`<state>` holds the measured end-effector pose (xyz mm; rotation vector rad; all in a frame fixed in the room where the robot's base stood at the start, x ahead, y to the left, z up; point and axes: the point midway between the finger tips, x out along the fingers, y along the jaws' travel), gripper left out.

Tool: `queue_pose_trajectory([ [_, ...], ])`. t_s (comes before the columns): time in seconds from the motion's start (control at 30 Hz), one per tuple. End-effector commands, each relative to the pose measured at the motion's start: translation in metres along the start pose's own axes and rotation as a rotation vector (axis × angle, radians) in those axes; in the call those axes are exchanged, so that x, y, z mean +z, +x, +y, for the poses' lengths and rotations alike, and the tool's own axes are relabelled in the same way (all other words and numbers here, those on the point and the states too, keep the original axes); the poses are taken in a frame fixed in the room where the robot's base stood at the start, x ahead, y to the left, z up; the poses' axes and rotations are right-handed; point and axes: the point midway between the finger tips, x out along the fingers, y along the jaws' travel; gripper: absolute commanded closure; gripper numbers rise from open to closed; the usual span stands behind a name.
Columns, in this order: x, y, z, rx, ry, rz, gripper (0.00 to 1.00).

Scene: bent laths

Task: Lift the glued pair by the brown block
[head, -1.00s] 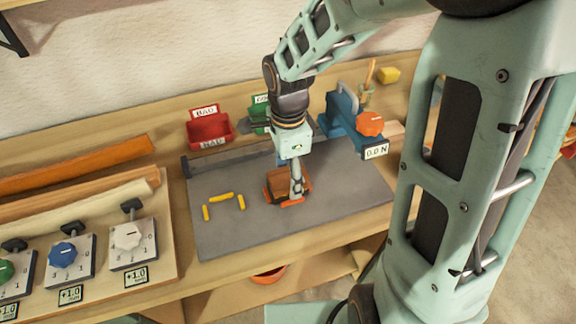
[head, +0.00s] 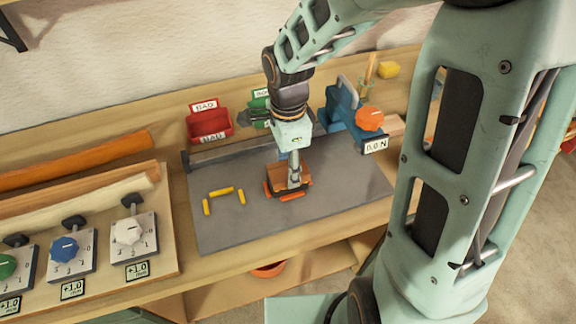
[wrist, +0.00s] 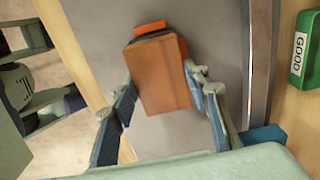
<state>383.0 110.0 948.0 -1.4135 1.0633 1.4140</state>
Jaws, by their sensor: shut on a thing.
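The brown block (head: 280,181) is over the grey mat (head: 330,205) in the middle of the bench. It also shows in the wrist view (wrist: 158,78). Orange parts (head: 293,194) show along its lower edge; in the wrist view an orange piece (wrist: 149,28) and a dark part stick out past its far end. My gripper (head: 294,180) points down with its fingers on two opposite sides of the block, seen in the wrist view (wrist: 160,88). The block's underside is hidden. I cannot tell whether the pair touches the mat.
Several yellow sticks (head: 222,191) lie left of the block. A red BAD bin (head: 208,127) and a green bin (head: 258,106), marked GOOD in the wrist view (wrist: 306,52), stand behind. A blue device (head: 345,112) with an orange knob is at back right. Dial boards (head: 133,235) are left.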

Motion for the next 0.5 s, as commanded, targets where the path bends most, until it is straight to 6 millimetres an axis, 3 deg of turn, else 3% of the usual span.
queue_pose_trajectory([
  [0.5, 0.0, -0.04, -0.001, -0.002, -0.001, 0.001, 0.79],
])
